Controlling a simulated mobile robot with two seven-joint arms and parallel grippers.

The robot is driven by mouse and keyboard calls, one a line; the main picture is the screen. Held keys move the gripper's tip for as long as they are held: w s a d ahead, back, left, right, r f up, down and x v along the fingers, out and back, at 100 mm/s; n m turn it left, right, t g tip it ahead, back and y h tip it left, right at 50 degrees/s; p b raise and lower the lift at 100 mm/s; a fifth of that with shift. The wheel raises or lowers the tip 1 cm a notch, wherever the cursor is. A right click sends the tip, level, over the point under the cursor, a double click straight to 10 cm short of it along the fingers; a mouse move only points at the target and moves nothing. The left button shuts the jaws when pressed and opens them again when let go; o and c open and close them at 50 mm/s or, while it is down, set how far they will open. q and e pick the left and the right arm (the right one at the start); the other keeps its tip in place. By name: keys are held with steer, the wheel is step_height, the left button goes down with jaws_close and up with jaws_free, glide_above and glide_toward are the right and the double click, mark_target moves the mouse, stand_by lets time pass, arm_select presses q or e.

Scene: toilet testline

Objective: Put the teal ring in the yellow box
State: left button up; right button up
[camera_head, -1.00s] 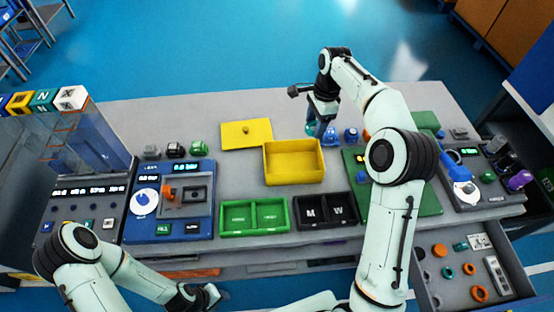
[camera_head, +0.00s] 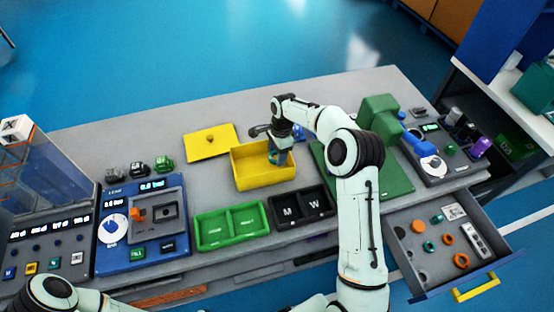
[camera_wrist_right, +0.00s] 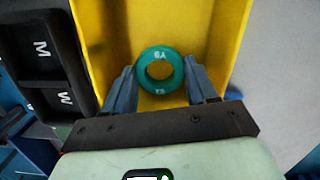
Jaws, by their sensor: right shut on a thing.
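The teal ring (camera_wrist_right: 160,70) is between the fingertips of my right gripper (camera_wrist_right: 160,82) in the right wrist view, with the yellow box behind it. My right gripper (camera_head: 276,158) is shut on the ring and points down over the right part of the open yellow box (camera_head: 250,183). In the head view the ring is mostly hidden by the fingers. I cannot tell whether the ring touches the box floor. My left arm shows at the lower left of the head view, and its gripper is out of the frame.
A yellow lid (camera_head: 209,143) lies behind the box. A green tray (camera_head: 231,228) and a black tray (camera_head: 300,208) marked M and W stand in front. A blue scale (camera_head: 140,225) is at left. An open drawer (camera_head: 440,243) at right holds several rings.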

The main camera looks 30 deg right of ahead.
steer(key=shift+f, duration=1.85)
steer(key=shift+f, duration=0.15)
steer(key=o, duration=1)
steer(key=shift+o, duration=0.2)
steer(key=r, duration=0.4)
steer(key=d+r, duration=0.1)
steer(key=r, duration=0.7)
steer(key=shift+d+r+p, duration=0.1)
steer(key=shift+d+p, duration=0.1)
steer(key=shift+p, duration=0.2)
